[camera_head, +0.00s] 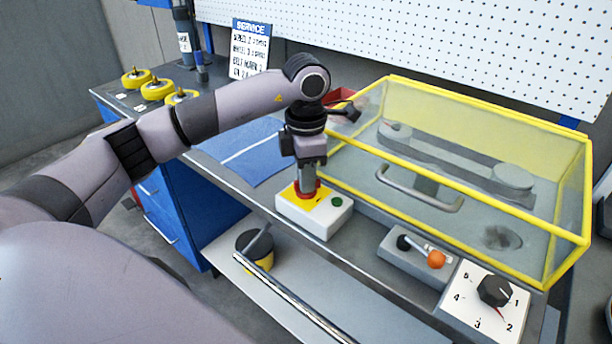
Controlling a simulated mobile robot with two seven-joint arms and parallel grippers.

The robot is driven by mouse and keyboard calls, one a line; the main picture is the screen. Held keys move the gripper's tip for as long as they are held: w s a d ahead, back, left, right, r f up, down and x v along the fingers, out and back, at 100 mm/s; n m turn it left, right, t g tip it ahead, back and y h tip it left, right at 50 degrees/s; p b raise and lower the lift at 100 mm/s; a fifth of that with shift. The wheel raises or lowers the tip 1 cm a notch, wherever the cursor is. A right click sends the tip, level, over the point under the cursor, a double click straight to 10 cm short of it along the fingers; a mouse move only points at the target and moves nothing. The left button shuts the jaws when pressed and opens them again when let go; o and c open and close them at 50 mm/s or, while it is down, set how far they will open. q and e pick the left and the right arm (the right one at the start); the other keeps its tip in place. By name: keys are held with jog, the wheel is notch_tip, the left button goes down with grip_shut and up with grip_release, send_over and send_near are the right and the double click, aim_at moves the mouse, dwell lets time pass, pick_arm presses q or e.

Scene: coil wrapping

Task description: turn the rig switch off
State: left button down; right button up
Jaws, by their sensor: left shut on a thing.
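The rig switch is a white box (322,223) on the front of the bench, with a yellow plate (289,195) on top, a red part (318,191) in its middle and a dark green button or lamp (337,201) at its right. My left gripper (309,182) reaches down onto it from above, pointing straight down, and is shut on the red part. The fingers hide most of the red part, so its turned position cannot be told. My right gripper is not in view.
A clear guard with a yellow frame (480,214) covers a belt and pulleys right of the switch. A lever with an orange knob (437,259) and a numbered dial (495,291) are at the front right. A blue mat (243,150) and several yellow wheels (157,89) lie left.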

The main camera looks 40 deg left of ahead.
pick_arm(q)
jog(key=n, duration=0.3)
jog(key=shift+n, duration=0.4)
jog(key=shift+r+n, duration=0.1)
jog(key=shift+n, duration=1.7)
jog(key=c, duration=1.1)
grip_release()
jog(key=shift+c, duration=0.2)
jog(key=shift+r+b, duration=0.5)
jog(key=shift+r, duration=3.05)
